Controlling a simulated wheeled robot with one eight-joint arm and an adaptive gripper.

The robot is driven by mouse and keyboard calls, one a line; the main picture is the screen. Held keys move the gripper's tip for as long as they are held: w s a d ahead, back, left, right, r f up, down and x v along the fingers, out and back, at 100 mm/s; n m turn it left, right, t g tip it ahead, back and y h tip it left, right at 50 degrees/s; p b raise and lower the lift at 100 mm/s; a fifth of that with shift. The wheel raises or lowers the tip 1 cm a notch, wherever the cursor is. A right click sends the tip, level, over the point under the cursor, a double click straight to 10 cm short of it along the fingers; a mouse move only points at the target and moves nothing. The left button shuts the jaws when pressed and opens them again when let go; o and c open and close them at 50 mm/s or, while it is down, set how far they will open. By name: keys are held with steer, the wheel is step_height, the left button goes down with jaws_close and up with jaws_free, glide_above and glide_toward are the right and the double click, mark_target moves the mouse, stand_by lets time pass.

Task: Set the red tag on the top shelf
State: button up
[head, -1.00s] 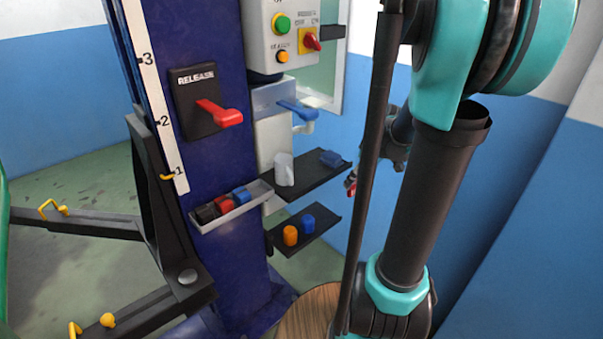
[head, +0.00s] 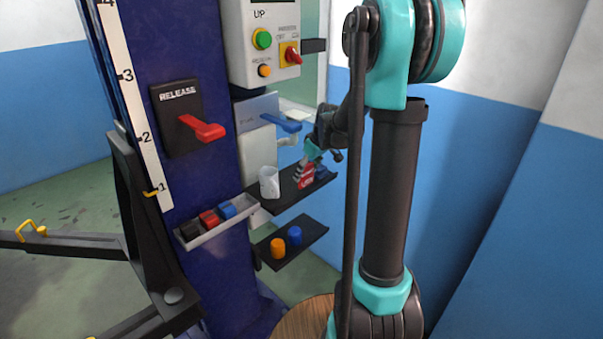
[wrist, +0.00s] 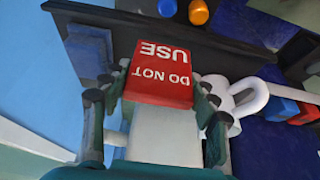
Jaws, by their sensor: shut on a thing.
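The red tag (head: 305,178) with white lettering is held by my gripper (head: 309,162) over the dark top shelf (head: 287,194). In the wrist view the tag (wrist: 160,75) reads "DO NOT USE" upside down, with my gripper's fingers (wrist: 155,100) on either side of it. The gripper is shut on the tag. I cannot tell whether the tag touches the shelf. A white mug (head: 269,182) stands on the shelf to the left of the tag. A blue object (head: 322,173) is on its right, partly hidden.
The lower shelf (head: 275,262) holds an orange cylinder (head: 278,248) and a blue cylinder (head: 295,236). A grey tray (head: 214,231) with black, red and blue pieces is at left. A blue-handled tap (head: 285,122) and the control box (head: 262,45) are above.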

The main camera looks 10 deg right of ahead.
steer(key=shift+w+a+f, duration=0.35)
steer(key=shift+w+f, duration=0.05)
steer(key=shift+w, duration=0.1)
steer(key=shift+w+a+f, duration=0.3)
steer(key=shift+w+f, duration=0.05)
steer(key=shift+w, duration=0.15)
steer(key=shift+f, duration=0.1)
steer(key=o, duration=1.1)
steer(key=shift+o, duration=0.2)
